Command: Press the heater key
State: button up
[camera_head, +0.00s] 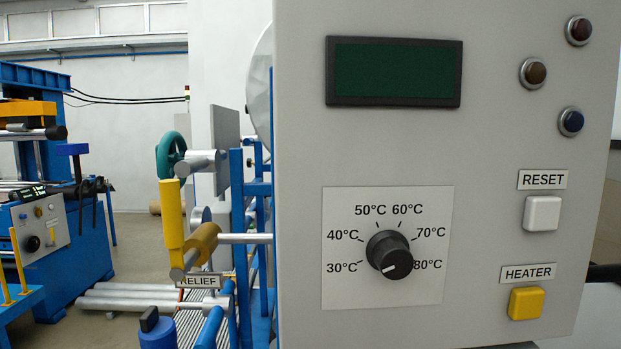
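The heater key (526,303) is a yellow square button at the lower right of the grey control panel (480,150). A label reading HEATER (528,273) sits just above it. I cannot tell from its look whether it is pressed. Nothing covers it. My gripper is not in view.
The panel also carries a white RESET key (541,213), a black temperature knob (390,255), a dark display (394,72) and three round lamps (533,72). Left of the panel, a yellow handle (171,215) and a teal handwheel (170,155) stick out.

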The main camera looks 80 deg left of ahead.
aim_at(525, 304)
jog(key=u, duration=2.55)
